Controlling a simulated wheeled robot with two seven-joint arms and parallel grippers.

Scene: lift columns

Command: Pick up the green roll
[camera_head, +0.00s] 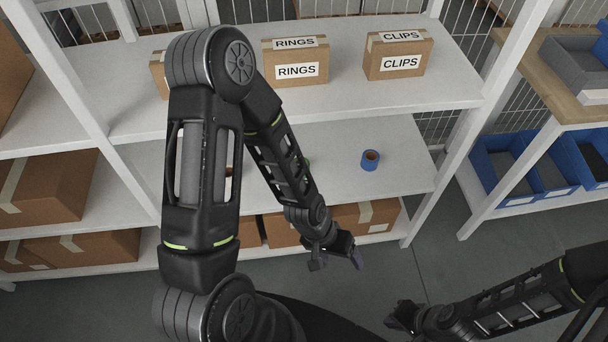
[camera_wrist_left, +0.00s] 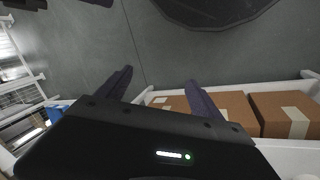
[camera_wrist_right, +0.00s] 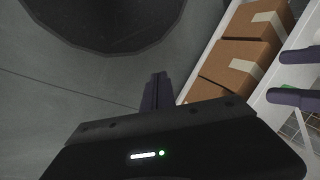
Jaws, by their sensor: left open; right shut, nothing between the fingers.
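The green roll (camera_head: 307,162) stands on the middle shelf, almost wholly hidden behind my left forearm in the head view; only a sliver of green shows. My left gripper (camera_head: 337,261) is open and empty, in front of and below that shelf, apart from the roll. Its spread fingers show in the left wrist view (camera_wrist_left: 160,84). My right gripper (camera_head: 390,318) is shut and empty, low over the floor to the right; its closed fingers show in the right wrist view (camera_wrist_right: 155,88). A small green patch shows beside the left fingers in the right wrist view.
A blue roll (camera_head: 370,160) stands on the middle shelf (camera_head: 415,172), right of my left arm. RINGS (camera_head: 297,70) and CLIPS (camera_head: 399,66) boxes stand on the shelf above. Brown boxes (camera_head: 366,215) fill the bottom shelf. Blue bins (camera_head: 510,168) are at the right.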

